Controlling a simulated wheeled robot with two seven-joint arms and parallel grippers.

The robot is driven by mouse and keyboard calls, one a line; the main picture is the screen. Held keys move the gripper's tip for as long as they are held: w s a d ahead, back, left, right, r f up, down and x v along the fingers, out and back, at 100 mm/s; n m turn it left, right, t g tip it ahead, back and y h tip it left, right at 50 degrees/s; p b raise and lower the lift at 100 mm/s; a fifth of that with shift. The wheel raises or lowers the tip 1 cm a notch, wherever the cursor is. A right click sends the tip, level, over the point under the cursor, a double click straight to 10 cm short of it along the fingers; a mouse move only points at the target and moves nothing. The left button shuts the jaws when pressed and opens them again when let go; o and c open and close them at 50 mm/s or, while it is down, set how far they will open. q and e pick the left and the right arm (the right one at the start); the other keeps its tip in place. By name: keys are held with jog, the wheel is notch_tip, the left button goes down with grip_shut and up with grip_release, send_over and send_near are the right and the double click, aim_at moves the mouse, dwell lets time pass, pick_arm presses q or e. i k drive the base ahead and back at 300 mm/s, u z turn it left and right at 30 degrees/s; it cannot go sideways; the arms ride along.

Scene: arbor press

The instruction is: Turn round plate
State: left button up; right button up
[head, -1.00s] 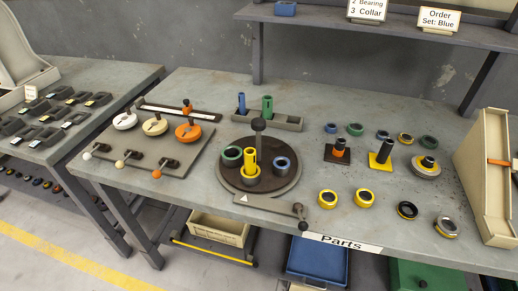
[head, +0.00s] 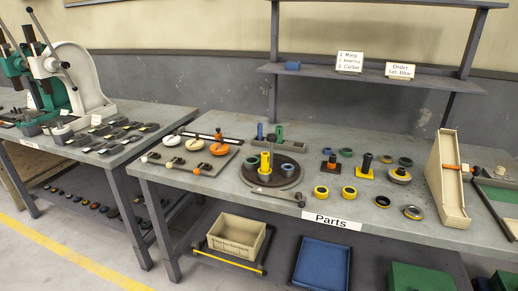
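The round plate (head: 293,181) is a dark disc on the grey workbench, seen in the head view. A grey bar with a dark-knobbed lever (head: 299,198) lies at the plate's front edge. Neither of my grippers shows in the head view.
A board with white, cream and orange discs (head: 219,149) is left of the plate. Loose rings and posts, including a yellow-based post (head: 366,164), stand to the right. A beige chute (head: 449,185) is farther right. Green and white presses (head: 78,75) stand on the left table.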

aim_at(284, 171)
jog(key=u, duration=0.8)
jog(key=i, duration=0.8)
jog(key=u, duration=0.5)
jog(key=i, duration=0.85)
jog(key=z, duration=0.6)
